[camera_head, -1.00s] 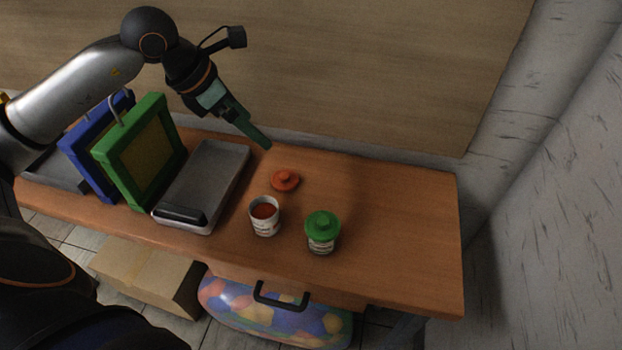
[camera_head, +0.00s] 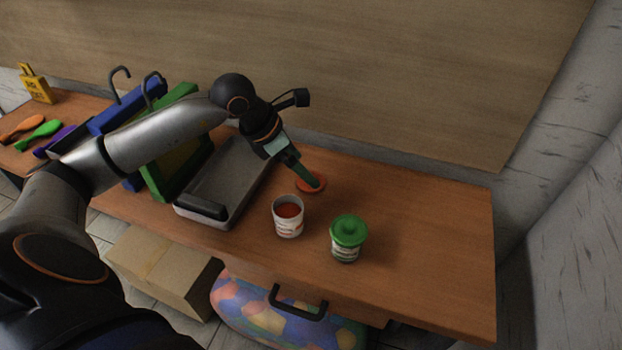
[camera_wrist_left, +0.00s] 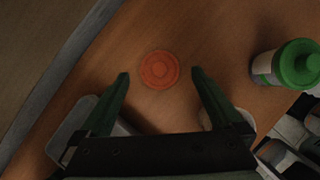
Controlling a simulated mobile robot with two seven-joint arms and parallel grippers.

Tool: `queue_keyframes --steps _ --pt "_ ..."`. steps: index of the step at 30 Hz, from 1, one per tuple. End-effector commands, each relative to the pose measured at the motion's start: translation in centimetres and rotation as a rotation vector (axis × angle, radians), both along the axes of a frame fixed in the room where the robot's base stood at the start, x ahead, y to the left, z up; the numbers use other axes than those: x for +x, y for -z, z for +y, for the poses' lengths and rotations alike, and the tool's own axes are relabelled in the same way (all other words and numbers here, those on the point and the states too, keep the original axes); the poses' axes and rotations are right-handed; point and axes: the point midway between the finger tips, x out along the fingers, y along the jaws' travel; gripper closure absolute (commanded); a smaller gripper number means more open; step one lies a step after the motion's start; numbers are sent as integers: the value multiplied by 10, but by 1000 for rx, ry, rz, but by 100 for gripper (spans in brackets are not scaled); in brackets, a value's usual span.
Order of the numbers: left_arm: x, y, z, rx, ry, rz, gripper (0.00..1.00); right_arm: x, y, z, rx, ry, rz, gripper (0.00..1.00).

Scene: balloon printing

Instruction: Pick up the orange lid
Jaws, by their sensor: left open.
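The orange lid (camera_head: 318,184) lies flat on the wooden table behind the open jar (camera_head: 288,217), which holds orange-red contents. My right gripper is not in view.
A jar with a green lid (camera_head: 348,236) stands to the right of the open jar. A grey tray (camera_head: 222,203) with a roller lies to the left, next to green (camera_head: 160,185) and blue screen frames. The table's right side is clear.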

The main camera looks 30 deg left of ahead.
Motion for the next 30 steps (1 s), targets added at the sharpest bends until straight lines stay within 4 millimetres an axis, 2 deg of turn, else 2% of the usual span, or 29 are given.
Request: queue_keyframes --steps 3,6,16,30 --pt "5 19 -1 -2 -1 6 0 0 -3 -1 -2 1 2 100" --pt "11 30 -5 -3 0 2 0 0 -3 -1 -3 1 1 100" --pt "14 36 -7 0 0 0 1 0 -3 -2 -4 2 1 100" --pt "14 35 -7 -1 0 0 54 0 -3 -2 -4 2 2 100"
